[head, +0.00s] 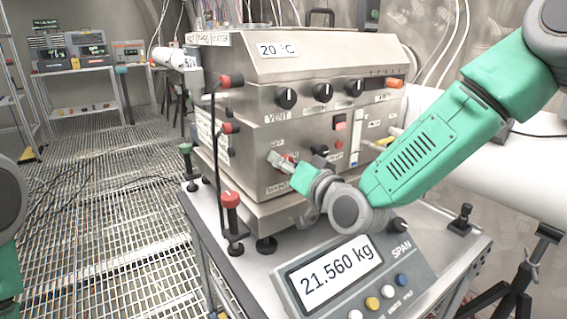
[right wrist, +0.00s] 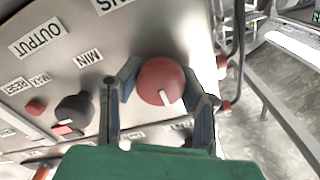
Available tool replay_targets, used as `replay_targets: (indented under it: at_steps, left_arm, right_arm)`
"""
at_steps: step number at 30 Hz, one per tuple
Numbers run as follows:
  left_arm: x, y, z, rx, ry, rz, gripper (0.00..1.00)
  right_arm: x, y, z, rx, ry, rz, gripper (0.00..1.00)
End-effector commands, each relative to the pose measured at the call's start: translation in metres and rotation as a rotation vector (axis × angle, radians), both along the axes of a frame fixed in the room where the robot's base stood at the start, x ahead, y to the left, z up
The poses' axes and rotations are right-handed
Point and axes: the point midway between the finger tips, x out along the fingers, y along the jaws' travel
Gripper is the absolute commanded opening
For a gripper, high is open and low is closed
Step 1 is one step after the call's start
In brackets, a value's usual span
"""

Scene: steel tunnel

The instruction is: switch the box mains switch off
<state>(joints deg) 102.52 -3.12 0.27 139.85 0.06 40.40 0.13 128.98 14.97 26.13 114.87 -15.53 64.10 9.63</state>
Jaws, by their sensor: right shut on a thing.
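The steel box (head: 330,135) stands on a bench in the head view. Its red rotary mains switch (right wrist: 161,82) shows close up in the right wrist view, round, with a white pointer mark towards the lower side of the picture. My right gripper (right wrist: 163,88) has one finger on each side of this red knob and is shut on it. In the head view my right gripper (head: 281,162) reaches the lower left of the box front, by a MAINS label, and hides most of the switch. Part of my left arm shows at the left edge; its gripper is out of view.
A scale (head: 350,280) reading 21.560 kg lies in front of the box, under my right arm. Red-topped posts (head: 231,205) stand at the bench's left side. Black knobs (head: 286,98) line the box front. The grated floor at left is mostly clear.

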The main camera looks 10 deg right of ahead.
Motion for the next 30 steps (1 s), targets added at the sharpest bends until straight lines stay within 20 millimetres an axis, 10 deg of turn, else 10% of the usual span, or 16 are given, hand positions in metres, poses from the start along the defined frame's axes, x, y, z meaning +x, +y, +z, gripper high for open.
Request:
replay_targets:
  at_steps: [2,3,4,16,30]
  left_arm:
    - [0.0,0.0,-0.001,0.0,0.0,0.0,0.4]
    - [0.0,0.0,0.0,0.0,0.0,0.0,0.4]
    - [0.0,0.0,0.0,0.0,0.0,0.0,0.4]
    - [-0.002,0.0,0.0,0.0,-0.002,0.0,0.4]
    - [-0.002,0.0,0.001,0.0,-0.003,0.0,0.4]
  right_arm:
    - [-0.004,0.001,-0.011,-0.01,0.023,0.005,0.04]
    - [-0.004,0.001,-0.01,-0.01,0.022,0.006,0.47]
    - [-0.003,0.0,-0.01,-0.009,0.021,0.005,0.56]
    - [-0.002,0.001,0.004,-0.002,0.006,0.003,0.56]
    - [-0.001,0.0,0.082,-0.004,0.01,0.003,0.56]
